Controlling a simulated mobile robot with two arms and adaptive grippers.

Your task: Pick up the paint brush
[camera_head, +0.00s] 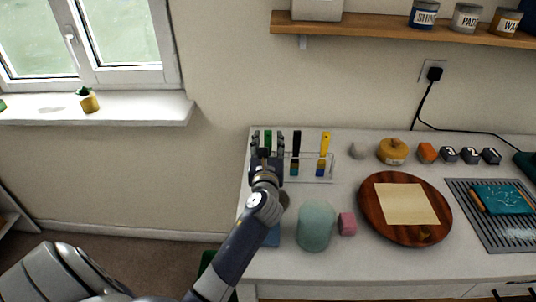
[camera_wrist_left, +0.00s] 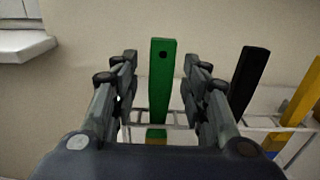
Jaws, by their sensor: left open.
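Three brushes with green, black and yellow handles stand upright in a wire rack (camera_head: 316,179) at the counter's left back. My left gripper (camera_head: 267,142) is open in front of the green brush (camera_head: 268,139), and hides most of it. In the left wrist view the green brush (camera_wrist_left: 161,85) shows between the open fingers (camera_wrist_left: 160,70), touching neither; how deep it lies between them I cannot tell. The black brush (camera_head: 297,143) and yellow brush (camera_head: 325,145) stand to the right. They also show right of the fingers in the wrist view. My right gripper is out of view.
A mint-green cylinder (camera_head: 316,226) and a pink block (camera_head: 347,223) stand right of my left forearm. A round wooden board (camera_head: 375,223) with a pale sheet lies further right. A wall shelf (camera_head: 390,28) with jars hangs above; the window sill (camera_head: 130,109) is at left.

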